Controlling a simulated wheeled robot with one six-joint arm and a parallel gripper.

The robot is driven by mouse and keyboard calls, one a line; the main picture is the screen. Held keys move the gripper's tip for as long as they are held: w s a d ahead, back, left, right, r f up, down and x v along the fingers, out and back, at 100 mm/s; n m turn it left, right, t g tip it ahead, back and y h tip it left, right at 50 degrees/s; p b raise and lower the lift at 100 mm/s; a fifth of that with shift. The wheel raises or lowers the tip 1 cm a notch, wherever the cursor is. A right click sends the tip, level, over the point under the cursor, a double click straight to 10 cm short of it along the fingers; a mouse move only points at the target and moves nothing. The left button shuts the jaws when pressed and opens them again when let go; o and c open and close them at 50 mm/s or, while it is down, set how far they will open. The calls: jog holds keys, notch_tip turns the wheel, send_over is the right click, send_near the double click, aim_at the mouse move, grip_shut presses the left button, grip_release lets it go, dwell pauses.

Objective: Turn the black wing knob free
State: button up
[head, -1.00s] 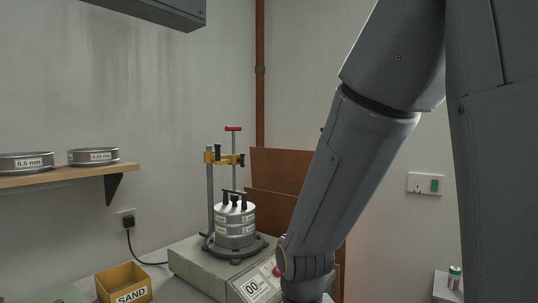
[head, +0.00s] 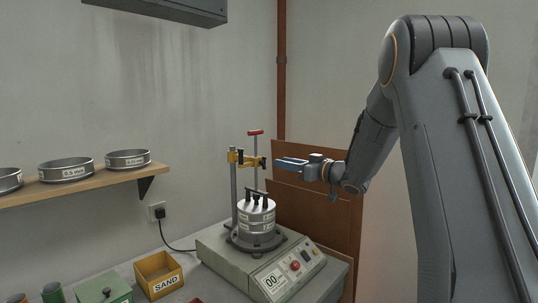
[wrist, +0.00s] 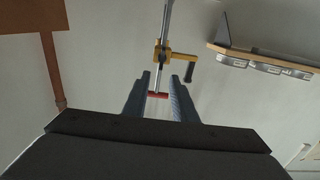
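A yellow clamp (head: 247,159) sits high on the stand's posts above a stack of round metal sieves (head: 256,216). A small black knob (head: 264,162) shows at the clamp's right end; its wings are too small to make out. My gripper (head: 277,163) is level with it, just to its right, apparently apart from it. In the wrist view, my two fingers (wrist: 160,76) are spread with nothing between them held. The yellow clamp (wrist: 163,56) appears beyond the fingertips, with a dark handle (wrist: 189,72) at its side. The red-topped post (wrist: 158,95) shows between the fingers.
The stand is on a pale green machine (head: 225,246) with a red button. A yellow SAND box (head: 160,283) and a green box (head: 104,290) stand left of it. A shelf (head: 110,181) with sieves is on the left wall. Brown boards (head: 310,215) lean behind.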

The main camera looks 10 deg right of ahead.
aim_at(263, 163)
jog(key=p+x, duration=0.2)
jog(key=x, duration=0.5)
jog(key=shift+w+a+p, duration=0.25)
jog(key=shift+p, duration=0.1)
